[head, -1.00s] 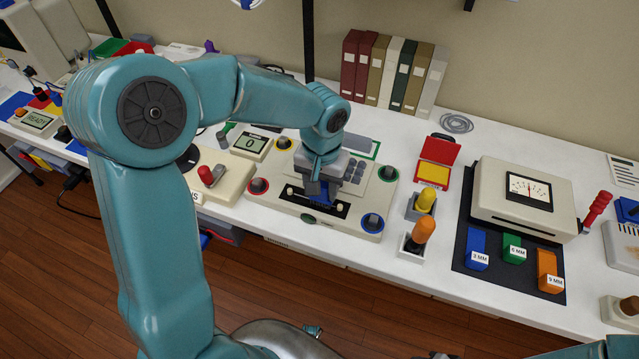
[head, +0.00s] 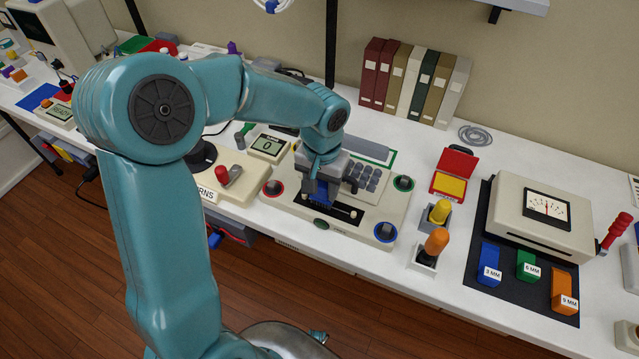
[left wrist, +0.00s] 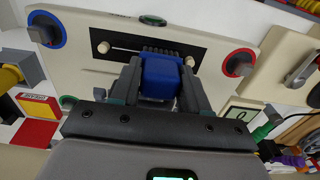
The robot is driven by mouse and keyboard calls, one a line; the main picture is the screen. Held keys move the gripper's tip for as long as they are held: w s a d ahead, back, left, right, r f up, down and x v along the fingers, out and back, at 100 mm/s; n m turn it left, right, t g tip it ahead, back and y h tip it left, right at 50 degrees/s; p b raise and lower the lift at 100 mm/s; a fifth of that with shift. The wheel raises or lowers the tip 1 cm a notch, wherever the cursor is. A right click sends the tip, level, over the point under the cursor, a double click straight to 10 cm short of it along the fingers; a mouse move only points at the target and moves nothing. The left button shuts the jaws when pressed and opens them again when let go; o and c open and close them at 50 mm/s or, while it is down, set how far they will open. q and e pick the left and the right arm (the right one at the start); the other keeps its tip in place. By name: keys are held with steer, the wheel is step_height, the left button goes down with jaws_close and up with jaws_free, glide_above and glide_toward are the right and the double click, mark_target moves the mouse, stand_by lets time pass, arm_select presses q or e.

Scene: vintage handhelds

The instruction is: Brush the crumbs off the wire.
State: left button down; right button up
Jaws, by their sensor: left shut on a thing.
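My left gripper (head: 318,188) is shut on a blue brush (head: 322,196). The brush is held bristles-down over the black slot (head: 340,224) of a beige panel (head: 278,206). The left wrist view shows the blue brush handle (left wrist: 160,78) between the fingers (left wrist: 160,92), its dark bristles at the slot (left wrist: 125,50). Two cream pegs, (left wrist: 103,47) and (left wrist: 218,63), stand at the slot's ends, with the brush between them. I cannot tell whether the bristles touch the wire. My right gripper is out of view.
A red lever (head: 230,175) is to the left. A meter box (head: 540,225) sits farther right.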

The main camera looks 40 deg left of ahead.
arm_select(q)
steer(key=shift+w+d+f, duration=0.1)
steer(key=shift+w+d, duration=0.1)
steer(key=shift+d, duration=0.65)
steer(key=shift+w+d+f, duration=0.1)
steer(key=shift+w+d, duration=0.1)
steer(key=shift+d, duration=0.6)
steer(key=shift+s+a+r, duration=0.1)
steer(key=shift+s+a, duration=0.15)
steer(key=shift+a, duration=0.75)
steer(key=shift+s+a+r, duration=0.1)
steer(key=shift+s+a, duration=0.1)
steer(key=shift+a, duration=0.75)
steer(key=shift+w+d+f+b, duration=0.1)
steer(key=shift+w+d+b, duration=0.1)
steer(key=shift+d, duration=0.8)
steer(key=shift+w+d+f+b, duration=0.1)
steer(key=shift+w+d+b, duration=0.1)
steer(key=shift+d, duration=0.8)
steer(key=shift+s+a+r, duration=0.1)
steer(key=shift+s+a, duration=0.15)
steer(key=shift+a, duration=0.75)
steer(key=shift+s+a, duration=0.2)
steer(key=shift+a, duration=0.8)
